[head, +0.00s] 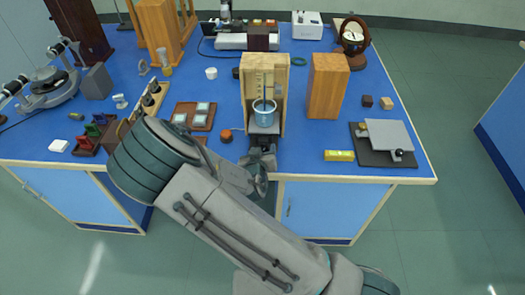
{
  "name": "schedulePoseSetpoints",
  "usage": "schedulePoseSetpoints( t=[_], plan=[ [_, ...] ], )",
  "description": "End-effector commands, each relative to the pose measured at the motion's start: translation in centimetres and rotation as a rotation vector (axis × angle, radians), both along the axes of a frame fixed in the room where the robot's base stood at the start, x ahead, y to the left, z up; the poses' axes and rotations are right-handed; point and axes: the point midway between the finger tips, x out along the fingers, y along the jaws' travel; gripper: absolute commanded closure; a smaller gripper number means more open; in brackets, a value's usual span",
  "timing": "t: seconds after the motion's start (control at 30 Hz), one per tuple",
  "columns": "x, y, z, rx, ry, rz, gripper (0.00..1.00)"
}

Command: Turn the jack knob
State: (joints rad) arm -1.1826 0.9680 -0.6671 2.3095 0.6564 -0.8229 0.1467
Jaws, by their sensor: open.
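My gripper (262,150) is low at the table's front edge, right in front of an open wooden case (249,88). Its jaws are dark and small in this view, and they are open. Inside the case a blue beaker (264,113) stands on a grey platform (263,128), with a thermometer-like rod above it. No jack knob shows clearly there; my gripper and wrist cover the area just below the platform. A flat grey plate on a black base (370,157) lies to the right, with a small dark knob (398,153) at its front, apart from my gripper.
A wooden block (327,86) stands right of the case. Blue tabletop (305,148) is bare between the case and yellow box.

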Motion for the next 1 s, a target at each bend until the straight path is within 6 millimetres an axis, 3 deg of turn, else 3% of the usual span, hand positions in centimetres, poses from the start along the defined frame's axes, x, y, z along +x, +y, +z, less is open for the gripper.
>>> schedulePoseSetpoints(
  t=[0.03,0.17,0.2,0.37,0.77,1.0],
  plan=[
    [-0.01,-0.01,0.01,0.0,0.0,0.0,0.52],
    [-0.02,-0.02,0.01,0.0,0.0,0.0,0.88],
    [-0.02,-0.01,0.01,0.0,0.0,0.0,0.91],
    [-0.03,0.03,0.0,-0.013,0.0,0.0,0.91],
    [-0.02,0.27,-0.06,-0.253,0.007,0.0,0.91],
    [-0.03,0.23,-0.1,-0.277,0.01,-0.001,0.91]
  ],
)
